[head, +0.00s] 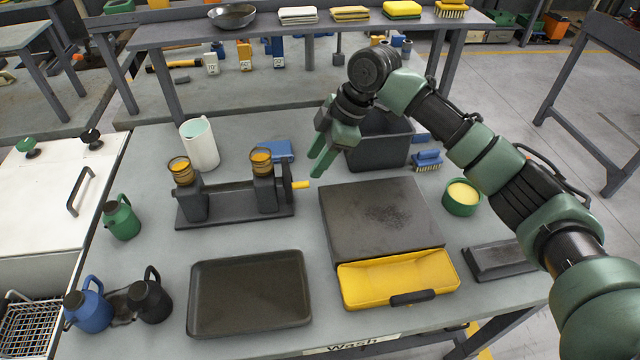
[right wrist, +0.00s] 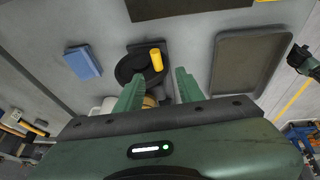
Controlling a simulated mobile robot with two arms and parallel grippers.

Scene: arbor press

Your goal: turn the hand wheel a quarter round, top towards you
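The hand wheel (head: 286,181) is a dark disc on the right end of a black double-post press (head: 235,203). Its yellow handle (head: 301,184) sticks out to the right, towards my right gripper's side. My right gripper (head: 318,165) is open and empty, above and a little right of the handle, apart from it. In the right wrist view the wheel (right wrist: 128,68) and the yellow handle (right wrist: 157,60) lie beyond my right gripper (right wrist: 160,76), with the handle showing between the fingertips. The gripper body hides part of the press there. My left gripper is not in view.
A dark slab (head: 380,220) and a yellow tray (head: 400,277) lie right of the press. A black tray (head: 250,318) lies in front. A dark bin (head: 378,158) stands behind the gripper; a blue block (head: 280,150) and white pitcher (head: 200,148) stand behind the press.

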